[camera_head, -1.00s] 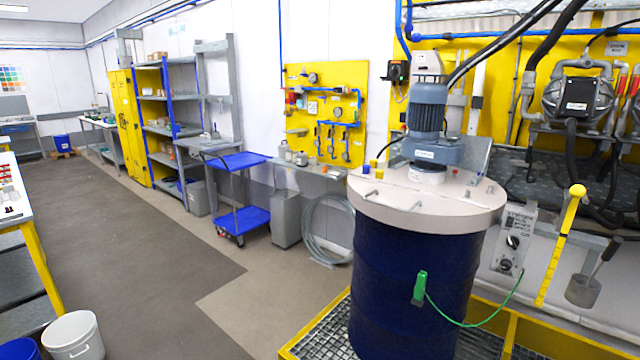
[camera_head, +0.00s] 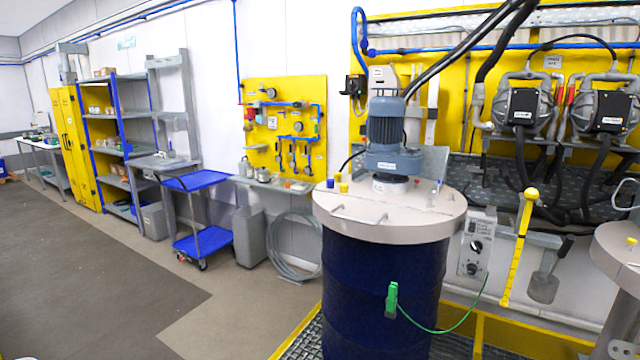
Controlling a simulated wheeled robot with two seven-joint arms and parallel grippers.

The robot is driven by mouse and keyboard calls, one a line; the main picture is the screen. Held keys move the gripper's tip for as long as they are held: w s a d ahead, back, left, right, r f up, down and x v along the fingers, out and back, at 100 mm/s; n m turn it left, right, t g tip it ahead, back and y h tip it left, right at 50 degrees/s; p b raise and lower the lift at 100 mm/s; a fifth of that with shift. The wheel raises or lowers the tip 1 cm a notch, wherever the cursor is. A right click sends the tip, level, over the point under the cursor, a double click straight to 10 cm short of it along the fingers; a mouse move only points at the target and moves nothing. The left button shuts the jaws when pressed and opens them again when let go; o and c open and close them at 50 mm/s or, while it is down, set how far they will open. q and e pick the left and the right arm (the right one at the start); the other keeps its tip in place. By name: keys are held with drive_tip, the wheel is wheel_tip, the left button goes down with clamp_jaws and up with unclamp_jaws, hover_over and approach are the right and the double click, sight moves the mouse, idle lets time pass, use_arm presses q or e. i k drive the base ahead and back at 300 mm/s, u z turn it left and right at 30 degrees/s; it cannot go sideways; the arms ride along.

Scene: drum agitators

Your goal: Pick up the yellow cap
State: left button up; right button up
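A small yellow cap (camera_head: 344,187) stands on the pale lid (camera_head: 400,222) of the dark blue drum (camera_head: 380,290), near the lid's left rear edge. Beside it are a small blue piece (camera_head: 330,183) and what looks like another small yellow piece (camera_head: 338,177). They are too small to tell their exact shapes. Neither of my grippers is in view.
A grey-blue motor (camera_head: 387,125) stands on the lid behind the cap, with bar handles in front. A green clamp (camera_head: 392,300) with a cable hangs on the drum. A second drum lid (camera_head: 618,262) is at the right edge. The floor (camera_head: 90,260) at left is clear.

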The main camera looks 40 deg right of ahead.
sight(344, 187)
drive_tip(key=u, duration=0.15)
drive_tip(key=i, duration=4)
drive_tip(key=z, duration=1.2)
drive_tip(key=i, duration=0.9)
drive_tip(key=z, duration=1.65)
drive_tip(key=i, duration=0.7)
drive_tip(key=z, duration=0.45)
